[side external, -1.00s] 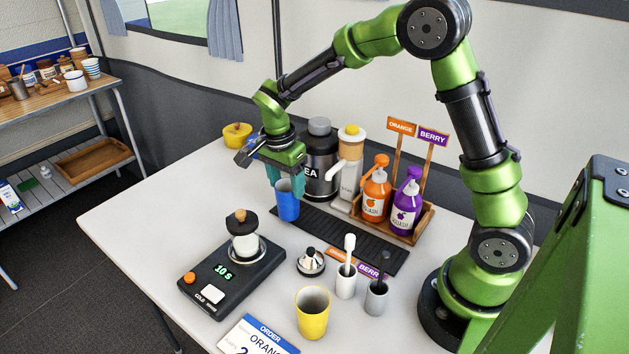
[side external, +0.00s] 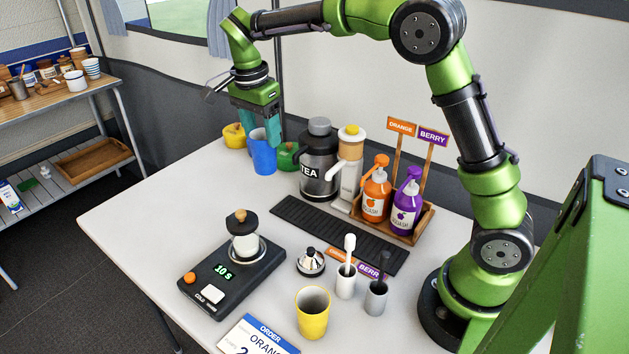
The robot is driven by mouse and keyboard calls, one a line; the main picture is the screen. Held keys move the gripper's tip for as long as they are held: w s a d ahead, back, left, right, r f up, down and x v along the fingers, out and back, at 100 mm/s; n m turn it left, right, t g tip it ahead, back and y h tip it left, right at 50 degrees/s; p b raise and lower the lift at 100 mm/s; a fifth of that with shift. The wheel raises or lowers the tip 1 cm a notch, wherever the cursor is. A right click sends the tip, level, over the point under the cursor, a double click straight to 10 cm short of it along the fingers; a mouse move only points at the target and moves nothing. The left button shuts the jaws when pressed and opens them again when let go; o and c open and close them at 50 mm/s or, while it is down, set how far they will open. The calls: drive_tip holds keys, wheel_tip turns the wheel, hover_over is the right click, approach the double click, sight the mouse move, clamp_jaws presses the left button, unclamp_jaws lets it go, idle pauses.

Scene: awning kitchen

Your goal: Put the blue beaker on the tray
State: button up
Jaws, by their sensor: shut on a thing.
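My gripper (side external: 256,122) is at the back left of the table, pointing down, with its teal fingers shut on the blue beaker (side external: 263,157). The beaker is upright, between a yellow bowl-like thing and a green one. I cannot tell whether its base touches the table. The dark slatted tray (side external: 330,232) lies across the middle of the table, in front of the tea flask and pump bottles. Its visible surface is bare, and the beaker is apart from it, behind and to the left.
A yellow thing (side external: 234,135) and a green one (side external: 287,156) flank the beaker. The tea flask (side external: 318,165), a tan-topped dispenser (side external: 348,165) and orange (side external: 376,190) and purple (side external: 405,205) bottles stand behind the tray. A scale (side external: 232,280) and yellow cup (side external: 312,313) are in front.

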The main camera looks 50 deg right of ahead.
sight(315, 166)
drive_tip(key=s+d+f, duration=0.1)
drive_tip(key=d+f, duration=0.1)
drive_tip(key=f, duration=0.4)
drive_tip(key=s+d+f, duration=0.2)
drive_tip(key=f, duration=0.5)
drive_tip(key=shift+s+d, duration=0.15)
drive_tip(key=shift+d, duration=0.2)
drive_tip(key=shift+f, duration=0.2)
drive_tip(key=o, duration=1.3)
